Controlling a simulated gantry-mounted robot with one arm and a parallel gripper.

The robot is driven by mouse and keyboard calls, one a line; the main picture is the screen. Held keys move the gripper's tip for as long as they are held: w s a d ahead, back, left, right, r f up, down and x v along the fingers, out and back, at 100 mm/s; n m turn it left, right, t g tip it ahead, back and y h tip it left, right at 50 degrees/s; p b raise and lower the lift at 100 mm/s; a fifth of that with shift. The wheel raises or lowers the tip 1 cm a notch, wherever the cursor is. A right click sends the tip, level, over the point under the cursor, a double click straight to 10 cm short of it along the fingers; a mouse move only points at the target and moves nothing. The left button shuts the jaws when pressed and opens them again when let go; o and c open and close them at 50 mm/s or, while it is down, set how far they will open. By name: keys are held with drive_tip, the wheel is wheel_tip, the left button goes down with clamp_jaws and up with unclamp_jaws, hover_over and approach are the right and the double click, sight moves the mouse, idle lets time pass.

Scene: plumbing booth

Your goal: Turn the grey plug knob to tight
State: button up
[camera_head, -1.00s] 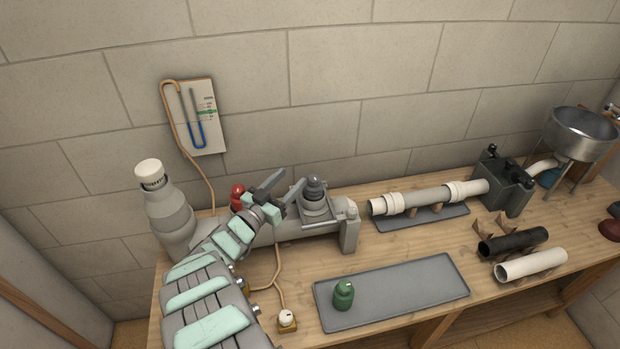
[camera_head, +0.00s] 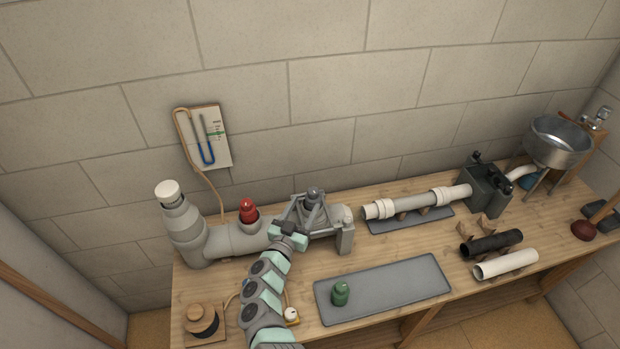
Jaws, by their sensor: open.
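The grey plug knob (camera_head: 313,194) stands upright on top of a fitting on the grey pipe assembly (camera_head: 222,240), right of the red knob (camera_head: 248,210). My gripper (camera_head: 308,212) is open, at the knob's base, with its fingers reaching toward the back of the bench. The fingers appear to lie on either side of the knob's fitting. I cannot tell whether they touch it. The gripper and wrist hide part of the pipe below the knob.
A gauge panel (camera_head: 210,137) hangs on the wall, its hose running down to the pipe. A green plug (camera_head: 340,293) stands on a grey mat (camera_head: 400,285) in front. A white pipe (camera_head: 418,202) lies to the right. A round brown-lidded item (camera_head: 202,320) sits front left.

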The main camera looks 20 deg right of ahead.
sight(315, 188)
drive_tip(key=shift+s, duration=0.15)
drive_tip(key=shift+w+d+f+b, duration=0.15)
drive_tip(key=shift+w+f+b, duration=0.05)
drive_tip(key=shift+w+b, duration=0.1)
drive_tip(key=b+x, duration=0.4)
drive_tip(key=x, duration=0.1)
drive_tip(key=b+x, duration=0.2)
drive_tip(key=x, duration=0.1)
drive_tip(key=shift+w+d+f, duration=0.15)
drive_tip(key=shift+d+f, duration=0.05)
drive_tip(key=shift+f, duration=0.05)
drive_tip(key=shift+w+d+r+b, duration=0.3)
drive_tip(key=shift+w+d+b, duration=0.2)
drive_tip(key=shift+w+d, duration=0.1)
drive_tip(key=shift+c, duration=0.5)
drive_tip(key=shift+f, duration=0.1)
clamp_jaws()
